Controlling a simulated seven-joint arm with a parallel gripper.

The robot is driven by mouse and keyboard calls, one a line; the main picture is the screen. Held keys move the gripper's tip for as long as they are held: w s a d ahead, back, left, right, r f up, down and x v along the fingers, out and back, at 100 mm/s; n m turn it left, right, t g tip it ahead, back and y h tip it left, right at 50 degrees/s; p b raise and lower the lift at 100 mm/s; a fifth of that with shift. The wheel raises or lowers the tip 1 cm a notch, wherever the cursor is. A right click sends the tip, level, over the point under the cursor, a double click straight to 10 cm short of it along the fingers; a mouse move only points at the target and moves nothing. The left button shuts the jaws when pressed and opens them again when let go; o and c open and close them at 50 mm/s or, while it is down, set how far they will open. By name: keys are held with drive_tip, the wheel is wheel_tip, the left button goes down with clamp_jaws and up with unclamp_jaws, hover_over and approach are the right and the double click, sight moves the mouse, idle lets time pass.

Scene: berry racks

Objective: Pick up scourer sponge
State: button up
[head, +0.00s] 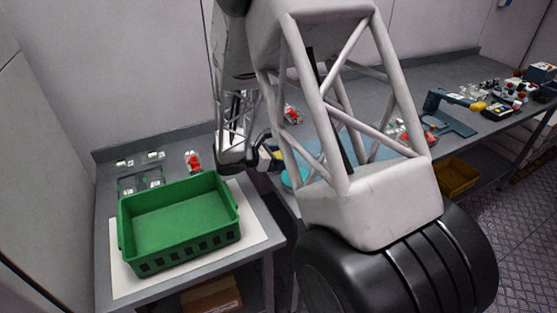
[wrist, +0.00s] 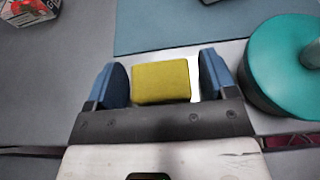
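The scourer sponge (wrist: 161,82) is a yellow block in the middle of the wrist view. My gripper (wrist: 164,82) has its two blue fingers apart, one on each side of the sponge. A narrow gap shows between each finger and the sponge, so the gripper is open and not holding it. In the head view my gripper (head: 268,155) is low over the bench, right of the green crate, and my arm hides much of the area.
A round teal object with a knob (wrist: 280,85) stands close beside the right finger. A blue mat (wrist: 200,25) lies beyond the sponge. An empty green crate (head: 180,250) stands on a white sheet (head: 257,228) at the left. A small red and white box (wrist: 28,10) is at upper left.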

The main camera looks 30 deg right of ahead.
sight(279, 156)
drive_tip(key=c, duration=0.7)
drive_tip(key=shift+r, duration=0.1)
drive_tip(key=shift+c, duration=0.2)
drive_tip(key=shift+r, duration=4.9)
